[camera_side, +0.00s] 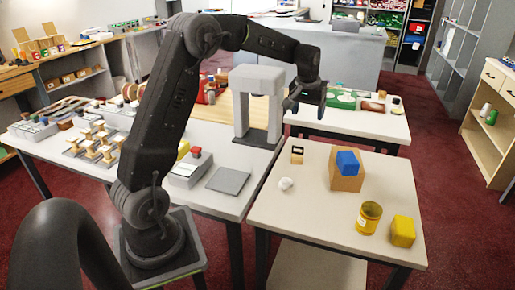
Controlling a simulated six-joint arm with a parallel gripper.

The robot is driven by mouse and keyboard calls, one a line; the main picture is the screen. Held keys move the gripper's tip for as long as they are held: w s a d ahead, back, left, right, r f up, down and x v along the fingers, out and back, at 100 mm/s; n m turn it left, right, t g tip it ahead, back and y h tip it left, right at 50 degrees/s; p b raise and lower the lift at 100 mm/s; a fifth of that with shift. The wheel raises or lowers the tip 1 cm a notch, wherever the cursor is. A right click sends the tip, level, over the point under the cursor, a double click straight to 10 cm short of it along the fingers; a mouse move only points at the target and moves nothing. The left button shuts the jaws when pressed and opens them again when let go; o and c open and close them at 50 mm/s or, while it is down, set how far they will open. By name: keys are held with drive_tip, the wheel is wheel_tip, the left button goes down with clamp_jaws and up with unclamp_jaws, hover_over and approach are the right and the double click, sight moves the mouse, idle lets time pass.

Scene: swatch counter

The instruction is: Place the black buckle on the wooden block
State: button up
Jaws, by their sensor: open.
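The black buckle (297,151) looks like a small dark frame with a pale middle. It sits near the back left of the front right table. The wooden block (346,184) is tan and stands to the right of the buckle, with a gap between them. A blue block-like piece (348,162) rests on top of the wooden block. My gripper (306,108) is open and empty. It hangs above and behind the buckle, near the back edge of this table, with its fingers pointing down.
A grey arch-shaped stand (241,112) rises left of my gripper. A white crumpled piece (286,184) lies in front of the buckle. A yellow tin (368,218) and a yellow block (403,231) stand at the front right. The table's front left is clear.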

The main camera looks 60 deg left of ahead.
drive_tip(key=s+d+r+m+t, duration=0.1)
drive_tip(key=s+d+r+m, duration=0.25)
drive_tip(key=s+d, duration=0.6)
drive_tip(key=s+d+r+m+t, duration=0.2)
drive_tip(key=s+d+r, duration=0.3)
drive_tip(key=s+d, duration=0.4)
drive_tip(key=s+d+f+m+h, duration=0.1)
drive_tip(key=s+d+f, duration=0.2)
drive_tip(key=s, duration=0.7)
drive_tip(key=shift+s+m+t, duration=0.2)
drive_tip(key=shift+m+t, duration=0.1)
drive_tip(key=shift+m, duration=0.05)
